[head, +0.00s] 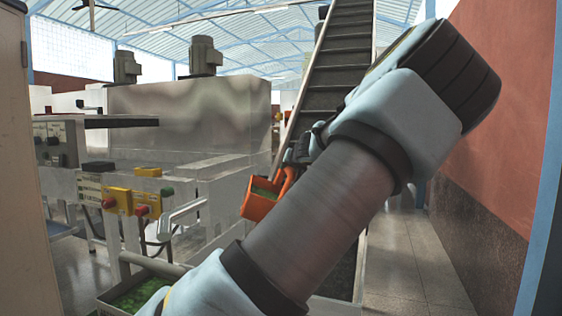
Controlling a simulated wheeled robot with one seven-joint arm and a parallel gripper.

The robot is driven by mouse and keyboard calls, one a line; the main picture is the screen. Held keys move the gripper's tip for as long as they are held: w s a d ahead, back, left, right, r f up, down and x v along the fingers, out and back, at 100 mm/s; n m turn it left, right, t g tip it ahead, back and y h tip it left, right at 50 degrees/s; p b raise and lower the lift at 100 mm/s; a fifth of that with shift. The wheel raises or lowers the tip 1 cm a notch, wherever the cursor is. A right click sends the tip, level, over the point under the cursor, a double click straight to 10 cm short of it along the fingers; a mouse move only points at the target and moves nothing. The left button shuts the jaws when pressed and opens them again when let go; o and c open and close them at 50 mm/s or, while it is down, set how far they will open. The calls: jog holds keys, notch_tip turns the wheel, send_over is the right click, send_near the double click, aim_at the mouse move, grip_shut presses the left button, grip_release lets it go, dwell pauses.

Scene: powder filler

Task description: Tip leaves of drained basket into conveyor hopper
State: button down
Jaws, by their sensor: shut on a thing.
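My own arm crosses in front and hides part of the gripper and the basket's right side. The inclined conveyor (338,55) rises behind them with dark cross slats. Its lower end is mostly hidden by my arm. A dark trough-like area (347,272) shows below right of the arm, and I cannot tell whether it is the hopper.
A metal trough (108,297) with green leaves stands at the lower left. Control boxes with coloured buttons (128,202) stand above it. A large steel machine (190,120) fills the back left. Clear tiled floor (415,265) runs along the red wall (505,110) at right.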

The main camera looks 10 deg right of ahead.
jog(key=d+f+m+y+p, duration=0.1)
jog(key=f+m, duration=0.1)
jog(key=d+f+m+t+y+p, duration=0.1)
jog(key=d+f+m, duration=0.1)
jog(key=f, duration=0.1)
jog(key=d+f+m+y+p, duration=0.1)
jog(key=d+f+p, duration=0.1)
jog(key=shift+s+f+m+t, duration=0.2)
jog(key=shift+f+m+t, duration=0.1)
jog(key=shift+m, duration=0.1)
jog(key=shift+d+f+m+y+b, duration=0.2)
jog(key=shift+f+m+b, duration=0.1)
jog(key=shift+f+m, duration=0.15)
jog(key=shift+d+f+m+y+b, duration=0.15)
jog(key=shift+f+m+b, duration=0.15)
jog(key=shift+f, duration=0.2)
jog(key=shift+t, duration=0.3)
dwell(2.5)
